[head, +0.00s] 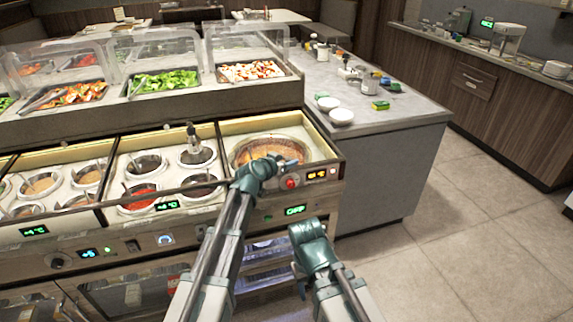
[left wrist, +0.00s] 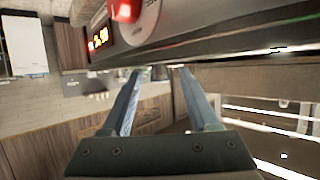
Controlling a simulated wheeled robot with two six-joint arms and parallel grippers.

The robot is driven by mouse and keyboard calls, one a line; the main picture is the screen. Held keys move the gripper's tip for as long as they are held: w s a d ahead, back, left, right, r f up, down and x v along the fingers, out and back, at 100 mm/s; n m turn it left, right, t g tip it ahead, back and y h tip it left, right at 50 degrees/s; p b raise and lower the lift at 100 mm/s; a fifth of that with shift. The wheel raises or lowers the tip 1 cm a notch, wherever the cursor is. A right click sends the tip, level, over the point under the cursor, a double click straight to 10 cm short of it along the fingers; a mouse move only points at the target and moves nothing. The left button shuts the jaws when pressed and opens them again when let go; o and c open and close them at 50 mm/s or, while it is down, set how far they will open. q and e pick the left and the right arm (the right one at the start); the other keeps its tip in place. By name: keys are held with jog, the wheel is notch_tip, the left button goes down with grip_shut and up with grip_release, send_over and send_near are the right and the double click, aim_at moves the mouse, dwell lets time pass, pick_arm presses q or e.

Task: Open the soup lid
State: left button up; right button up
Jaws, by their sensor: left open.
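The round soup well (head: 240,153) sits at the right end of the counter's front row, with a brown-orange surface inside its rim. I cannot tell whether that surface is the lid or the soup. My left gripper (head: 286,163) is in front of the well, over the counter's front edge, and partly hides it. In the left wrist view its two fingers (left wrist: 160,72) are apart with nothing between them, and their tips are near the counter's front panel. My right gripper (head: 300,275) hangs low in front of the counter; its fingers are too unclear to judge.
A red knob (head: 290,183) and an orange display (head: 317,174) are on the front panel close to my left gripper. Sauce wells (head: 140,190) fill the row to the left. A clear-shielded salad bar (head: 165,80) stands behind. Bowls (head: 341,116) rest on the right counter. Floor at right is clear.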

pick_arm(q)
jog(key=shift+w+d+f, duration=0.1)
jog(key=shift+w+d, duration=0.05)
jog(key=shift+w, duration=0.1)
jog(key=shift+c, duration=0.2)
grip_shut()
dwell(1.1)
